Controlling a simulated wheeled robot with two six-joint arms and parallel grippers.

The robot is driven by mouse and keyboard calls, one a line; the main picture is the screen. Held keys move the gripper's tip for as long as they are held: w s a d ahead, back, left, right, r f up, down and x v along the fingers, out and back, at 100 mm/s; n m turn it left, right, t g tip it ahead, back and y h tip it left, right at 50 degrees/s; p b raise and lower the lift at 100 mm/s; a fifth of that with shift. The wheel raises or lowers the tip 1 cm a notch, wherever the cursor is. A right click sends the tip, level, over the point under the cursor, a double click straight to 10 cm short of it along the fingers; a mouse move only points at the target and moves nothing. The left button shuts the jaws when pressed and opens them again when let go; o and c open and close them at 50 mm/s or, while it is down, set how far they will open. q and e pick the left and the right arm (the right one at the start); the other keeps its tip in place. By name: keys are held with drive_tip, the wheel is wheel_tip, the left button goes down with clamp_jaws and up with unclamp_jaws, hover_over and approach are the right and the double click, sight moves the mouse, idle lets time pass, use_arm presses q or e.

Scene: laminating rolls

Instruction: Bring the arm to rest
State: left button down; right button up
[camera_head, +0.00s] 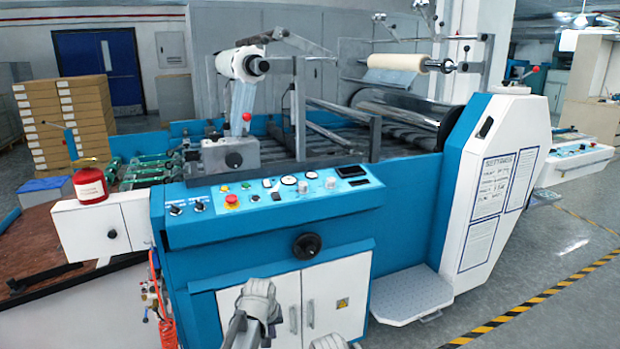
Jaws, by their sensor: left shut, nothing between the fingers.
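My left gripper (256,302) is at the bottom of the head view, in front of the white cabinet doors of the laminating machine. It is shut and holds nothing. The arm behind it is mostly cut off by the lower edge. The blue and white laminating machine (410,215) fills the middle of the view. A white film roll (243,64) sits on its upper left holder and a cream roll (397,62) on a shaft at upper right. Both are far from the gripper.
The control panel (270,200) and a black handwheel (306,245) face me. A grey step plate (411,293) juts out at lower right. A red can (90,185) stands on the white box at left. Stacked cartons (70,115) stand behind. Floor at right is clear.

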use_arm(q)
drive_tip(key=s+a+m+g, duration=0.1)
drive_tip(key=s+a+g, duration=0.15)
drive_tip(key=s, duration=0.65)
drive_tip(key=s+a+m+g, duration=0.15)
drive_tip(key=s+a, duration=0.25)
drive_tip(key=s, duration=0.6)
drive_tip(key=s+d+r+m+p, duration=0.1)
drive_tip(key=d+r+p, duration=0.2)
drive_tip(key=r+p, duration=0.3)
drive_tip(key=s+d+r+m+y+p, duration=0.1)
drive_tip(key=d+r+p, duration=0.3)
drive_tip(key=r+p, duration=0.3)
drive_tip(key=s+d+r+m+p, duration=0.2)
drive_tip(key=d+r+p, duration=0.2)
drive_tip(key=r+p, duration=0.3)
drive_tip(key=shift+r+y+p, duration=0.2)
drive_tip(key=shift+y+p, duration=0.1)
drive_tip(key=shift+p, duration=0.35)
drive_tip(key=shift+s, duration=0.1)
